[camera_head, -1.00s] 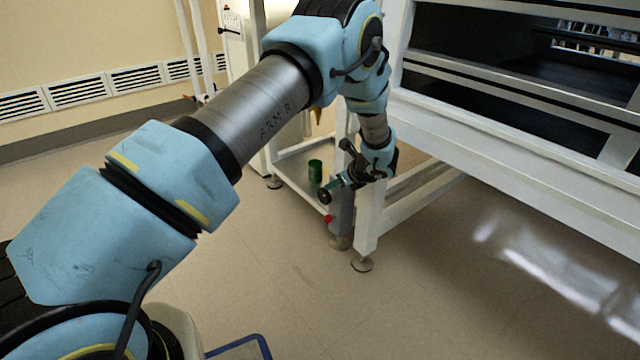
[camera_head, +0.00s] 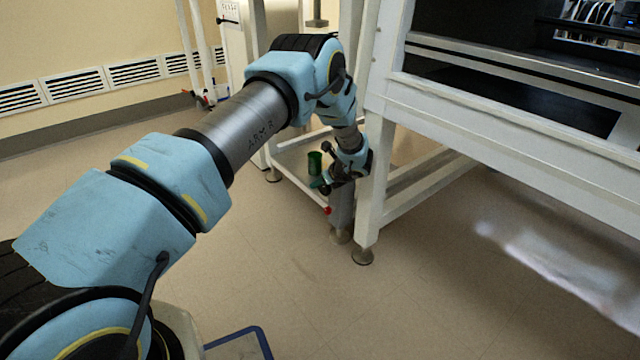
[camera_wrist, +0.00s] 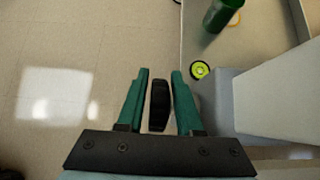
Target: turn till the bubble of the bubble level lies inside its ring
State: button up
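The bubble level (camera_wrist: 199,70) is a small round yellow-green disc with a dark rim, on a pale surface right of my gripper in the wrist view. A small dark mark shows near its middle; bubble and ring are too small to tell apart. My gripper (camera_wrist: 159,72) has two green fingers, spread apart. A black rounded knob-like thing (camera_wrist: 159,105) stands between them, with a gap visible on each side. What it is fixed to is hidden. In the head view my gripper (camera_head: 321,184) is small, beside the white frame's post, and the level cannot be made out.
A green cup (camera_head: 315,163) stands on the low white shelf; it also shows in the wrist view (camera_wrist: 222,14). The white glovebox frame (camera_head: 369,190) is close right of my arm. The floor in front is clear.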

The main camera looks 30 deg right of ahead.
jog(key=shift+c, duration=0.2)
grip_shut()
jog(key=shift+t+b, duration=0.3)
jog(key=shift+s+d+t+b, duration=0.1)
jog(key=shift+s+t+b, duration=0.05)
jog(key=shift+t+b, duration=0.4)
jog(key=t+b, duration=0.2)
jog(key=t, duration=0.1)
jog(key=t+y, duration=0.1)
jog(key=shift+s+r+b, duration=0.25)
jog(key=shift+r+b, duration=0.05)
jog(key=shift+b, duration=0.1)
jog(key=t+b, duration=0.3)
jog(key=t, duration=0.1)
jog(key=shift+s+d+r+y, duration=0.1)
jog(key=shift+s+r+y, duration=0.15)
jog(key=shift+y, duration=0.15)
jog(key=shift+r+t+b, duration=0.15)
jog(key=shift+t+b, duration=0.25)
jog(key=shift+t, duration=0.05)
jog(key=shift+r, duration=0.1)
